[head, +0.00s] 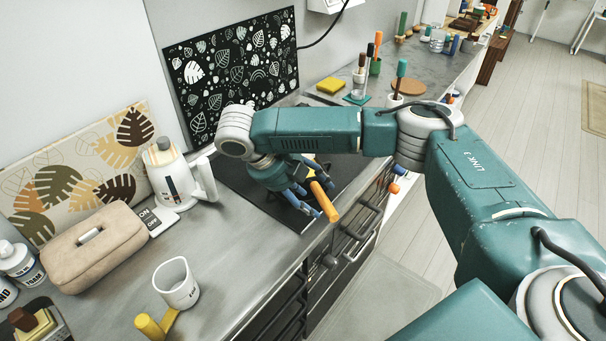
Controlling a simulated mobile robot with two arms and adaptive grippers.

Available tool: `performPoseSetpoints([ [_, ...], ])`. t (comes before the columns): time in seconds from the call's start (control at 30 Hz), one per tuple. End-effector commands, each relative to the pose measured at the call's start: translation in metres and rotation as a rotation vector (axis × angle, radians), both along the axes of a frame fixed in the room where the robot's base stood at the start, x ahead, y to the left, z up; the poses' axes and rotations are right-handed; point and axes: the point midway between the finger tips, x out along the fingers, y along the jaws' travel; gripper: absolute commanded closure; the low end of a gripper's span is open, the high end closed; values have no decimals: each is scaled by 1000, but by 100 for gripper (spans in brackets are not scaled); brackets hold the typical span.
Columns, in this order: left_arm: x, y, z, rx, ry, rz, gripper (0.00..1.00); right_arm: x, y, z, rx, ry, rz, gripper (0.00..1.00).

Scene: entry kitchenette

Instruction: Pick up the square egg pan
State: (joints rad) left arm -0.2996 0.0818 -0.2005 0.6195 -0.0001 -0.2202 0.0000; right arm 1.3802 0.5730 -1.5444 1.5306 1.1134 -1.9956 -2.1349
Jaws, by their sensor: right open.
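An orange handle (324,201), which looks like that of the square egg pan, points toward the front edge of the dark hob. The pan's body is hidden behind my right gripper and wrist, so I cannot make out its shape. My right gripper (311,197) is open, with its blue fingers pointing down right at the handle, low over the hob. I cannot tell whether the fingers touch the handle or stand around it. My left gripper is not in view.
A white kettle (173,175) stands left of the hob (245,186). A beige bag (97,247) and a white mug (177,284) are on the near counter. A patterned dark panel (232,72) stands behind the hob. Utensils and a yellow sponge (331,85) are beyond my arm.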

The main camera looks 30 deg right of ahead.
Motion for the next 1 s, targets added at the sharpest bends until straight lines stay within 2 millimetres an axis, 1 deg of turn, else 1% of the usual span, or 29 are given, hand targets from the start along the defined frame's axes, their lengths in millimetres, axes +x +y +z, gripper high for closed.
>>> performPoseSetpoints([
  [0.13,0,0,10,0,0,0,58,-1,-9,-10,-3,2,-1,43],
  [0.23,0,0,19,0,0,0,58,-2,-17,-23,-3,4,-2,43],
  [0.3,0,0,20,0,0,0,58,-2,-22,-33,-2,1,-1,43],
  [0.4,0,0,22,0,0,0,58,-2,-27,-41,-1,-1,1,43],
  [0.5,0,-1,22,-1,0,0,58,-2,-28,-45,0,-1,2,43],
  [0.67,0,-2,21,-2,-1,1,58,-2,-28,-45,0,-2,1,43],
  [0.7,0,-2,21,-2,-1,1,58,-2,-28,-45,0,-2,1,51],
  [0.77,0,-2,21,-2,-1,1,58,-2,-28,-45,0,-2,1,63],
  [0.8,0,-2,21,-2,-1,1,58,-2,-28,-45,0,-2,1,71],
  [0.87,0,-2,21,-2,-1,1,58,-2,-28,-45,0,-2,1,83],
  [0.9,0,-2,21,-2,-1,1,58,-2,-28,-45,0,-2,1,91],
  [0.93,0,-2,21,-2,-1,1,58,-2,-28,-45,0,-2,1,97],
  [0.97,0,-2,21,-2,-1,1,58,-2,-28,-45,0,-2,1,100],
  [1.0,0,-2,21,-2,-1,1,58,-2,-28,-45,0,-2,1,100],
])
